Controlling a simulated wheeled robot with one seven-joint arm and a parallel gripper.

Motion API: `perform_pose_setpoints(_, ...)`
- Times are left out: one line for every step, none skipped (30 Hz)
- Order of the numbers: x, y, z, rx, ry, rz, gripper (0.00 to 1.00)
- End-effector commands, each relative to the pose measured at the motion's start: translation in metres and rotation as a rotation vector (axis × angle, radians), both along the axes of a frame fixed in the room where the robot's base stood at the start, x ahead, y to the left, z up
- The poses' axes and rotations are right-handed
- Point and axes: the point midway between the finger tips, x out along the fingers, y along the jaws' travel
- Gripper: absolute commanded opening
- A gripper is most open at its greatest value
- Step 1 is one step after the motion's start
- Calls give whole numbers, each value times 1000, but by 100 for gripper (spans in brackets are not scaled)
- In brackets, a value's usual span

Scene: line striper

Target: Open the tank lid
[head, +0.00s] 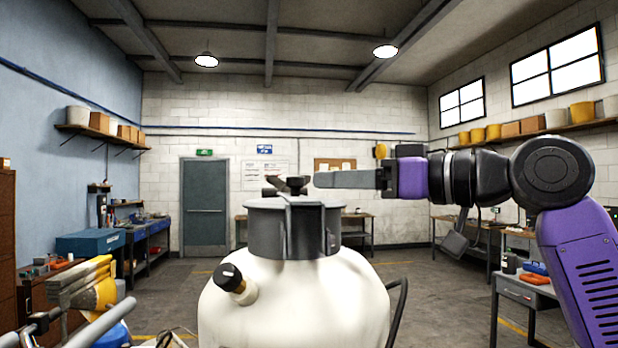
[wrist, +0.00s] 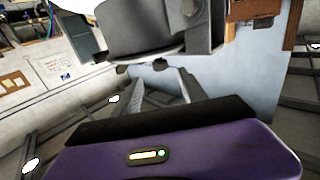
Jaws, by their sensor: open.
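The white tank (head: 290,305) stands upright in front of me in the head view, with a grey collar (head: 270,232) on top. A dark lid handle (head: 287,185) sticks up above the collar rim; the rest of the lid is hidden inside the collar. My gripper (head: 318,180) reaches in from the right, level with the handle, its fingers just right of it and above the rim. In the wrist view my gripper (wrist: 160,75) shows two fingers apart with nothing held. The grey collar (wrist: 155,35) fills the top of that view.
A black-capped side port (head: 235,282) juts from the tank's left shoulder, and a black hose (head: 401,310) loops at its right. A grey side table (head: 515,290) stands at the right. A blue toolbox (head: 90,242) sits on the left bench.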

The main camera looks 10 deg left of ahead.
Motion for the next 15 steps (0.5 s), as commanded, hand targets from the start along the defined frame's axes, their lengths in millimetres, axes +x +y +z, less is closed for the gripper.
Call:
perform_pose_setpoints(3, 8, 3, 0, 1, 3, 50)
perform_pose_setpoints(5, 12, 3, 1, 2, 3, 50)
perform_pose_setpoints(8, 17, 4, 1, 2, 3, 50)
perform_pose_setpoints(11, 21, 4, 1, 3, 2, 50)
perform_pose_setpoints(13, 25, 4, 1, 3, 2, 50)
perform_pose_setpoints(16, 31, 3, 1, 3, 2, 50)
perform_pose_setpoints(18, 35, 3, 1, 2, 1, 50)
perform_pose_setpoints(20, 38, 3, 1, 0, 1, 50)
perform_pose_setpoints(23, 42, 3, 2, 1, 0, 50)
perform_pose_setpoints(25, 45, 3, 2, 1, 0, 50)
perform_pose_setpoints(26, 48, 3, 2, 1, 0, 50)
perform_pose_setpoints(28, 51, 3, 2, 1, 0, 50)
perform_pose_setpoints(29, 53, 2, 3, 1, 0, 50)
perform_pose_setpoints(30, 55, 2, 3, 1, 0, 50)
perform_pose_setpoints(31, 56, 1, 3, 1, 0, 50)
